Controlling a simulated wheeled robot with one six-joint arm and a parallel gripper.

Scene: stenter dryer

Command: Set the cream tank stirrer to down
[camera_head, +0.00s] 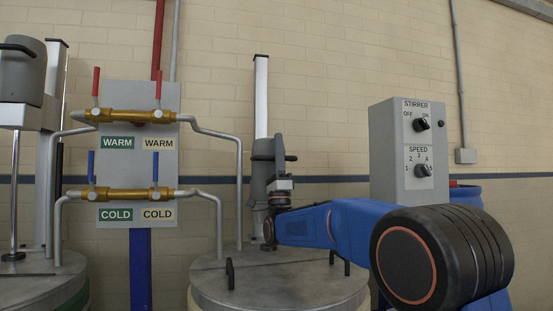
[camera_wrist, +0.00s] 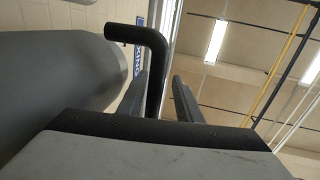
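The cream tank (camera_head: 290,285) is the right-hand tank, with a grey metal lid. Its stirrer (camera_head: 260,172) is a grey motor housing low on an upright pale column (camera_head: 261,95); my gripper partly hides it. In the wrist view the grey housing (camera_wrist: 60,70) fills the left side, with a black bent handle (camera_wrist: 153,50) sticking out from it. My gripper (camera_head: 280,165) is right at the stirrer, pointing up. In the wrist view its two fingers (camera_wrist: 163,92) stand either side of the handle, with a visible gap on the right. Contact cannot be told.
A grey control box (camera_head: 398,155) with STIRRER and SPEED knobs stands at the right. Brass valves (camera_head: 135,116) and pipes are to the left of the column. The left tank's stirrer (camera_head: 22,75) is high on its column. Black lid handles (camera_head: 230,273) rise from the cream tank's lid.

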